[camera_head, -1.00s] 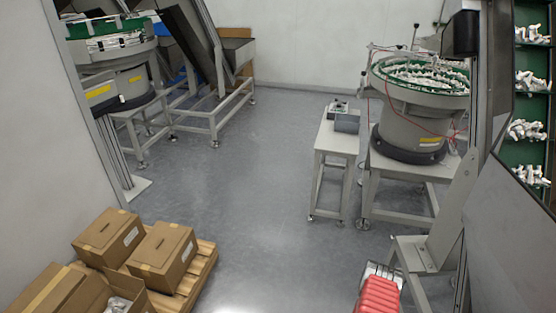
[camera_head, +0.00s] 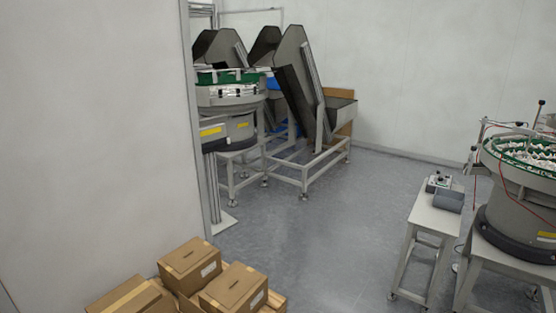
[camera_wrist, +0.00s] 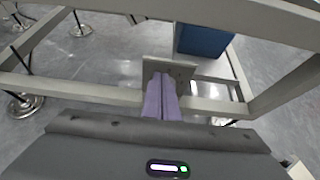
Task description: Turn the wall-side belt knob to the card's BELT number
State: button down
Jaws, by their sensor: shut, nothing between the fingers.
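My gripper (camera_wrist: 161,97) shows in the wrist view, its two purple fingers together with nothing between them. A grey metal frame and the floor lie beyond it. In the head view, a small control box (camera_head: 439,182) with dark knob-like parts on top sits on a narrow bench (camera_head: 437,216) at the right. I cannot tell whether one of these is the belt knob, and no number is readable. No card can be made out in either view. My gripper is not in the head view.
Cardboard boxes (camera_head: 190,264) are stacked at the lower left. A bowl feeder (camera_head: 520,205) stands at the right edge; another feeder (camera_head: 229,95) and hopper conveyors (camera_head: 298,80) stand at the back left. A pale wall (camera_head: 90,130) fills the left. Floor (camera_head: 340,230) between them is clear. A blue box (camera_wrist: 205,40) shows in the wrist view.

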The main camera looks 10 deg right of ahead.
jog(key=shift+s+a+r, duration=0.1)
jog(key=shift+s+a, duration=0.25)
jog(key=shift+s, duration=0.3)
dwell(0.4)
jog(key=shift+s+a, duration=0.35)
jog(key=shift+s, duration=0.25)
dwell(0.5)
jog(key=shift+r, duration=0.25)
dwell(0.4)
jog(key=w+a, duration=0.1)
jog(key=a, duration=0.2)
jog(key=w+a, duration=0.1)
jog(key=a, duration=0.1)
jog(key=shift+w+a, duration=0.2)
jog(key=shift+w, duration=0.1)
dwell(0.3)
